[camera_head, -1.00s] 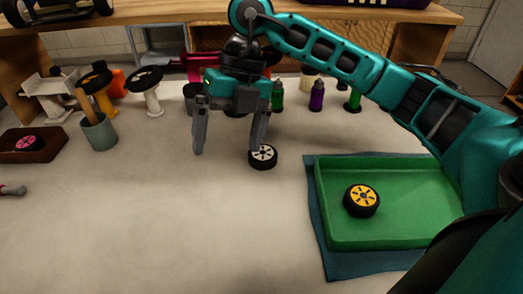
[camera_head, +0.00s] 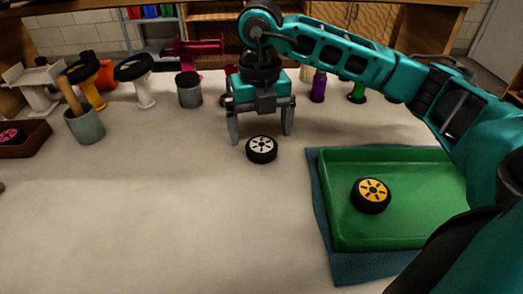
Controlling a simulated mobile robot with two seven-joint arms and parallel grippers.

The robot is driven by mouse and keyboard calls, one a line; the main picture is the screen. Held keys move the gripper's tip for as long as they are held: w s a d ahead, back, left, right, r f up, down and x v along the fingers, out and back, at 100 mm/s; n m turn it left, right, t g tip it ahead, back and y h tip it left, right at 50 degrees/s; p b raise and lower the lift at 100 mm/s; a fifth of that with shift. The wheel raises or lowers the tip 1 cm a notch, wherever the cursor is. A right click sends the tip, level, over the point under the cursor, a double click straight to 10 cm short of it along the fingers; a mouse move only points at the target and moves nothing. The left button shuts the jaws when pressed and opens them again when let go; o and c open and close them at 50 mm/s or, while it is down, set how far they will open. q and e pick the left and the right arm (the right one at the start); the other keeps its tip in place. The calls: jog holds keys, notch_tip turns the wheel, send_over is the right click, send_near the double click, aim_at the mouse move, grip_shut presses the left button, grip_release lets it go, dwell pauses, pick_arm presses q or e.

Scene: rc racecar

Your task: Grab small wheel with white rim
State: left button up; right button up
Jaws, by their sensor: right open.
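The small wheel with the white rim (camera_head: 262,149) lies flat on the pale tabletop, left of the green tray. It has a black tyre. My right gripper (camera_head: 261,138) points down just behind the wheel, with one finger on each side in the picture. Its fingers are apart and nothing is between them. I cannot tell whether the fingertips touch the table. The wheel is fully visible. My left gripper is out of view.
A green tray (camera_head: 345,236) on a blue cloth (camera_head: 322,212) holds a yellow-rimmed wheel (camera_head: 371,195). A cup (camera_head: 85,126), a dark-lidded jar (camera_head: 188,90) and several stands are at back left. Bottles, including a purple one (camera_head: 318,87), stand behind. The front middle is clear.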

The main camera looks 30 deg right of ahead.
aim_at(261, 144)
jog(key=f+b, duration=0.1)
jog(key=f, duration=0.3)
jog(key=shift+d+f, duration=0.1)
jog(key=shift+d, duration=0.1)
jog(key=shift+c, duration=0.2)
jog(key=c, duration=1.1)
jog(key=shift+r, duration=0.2)
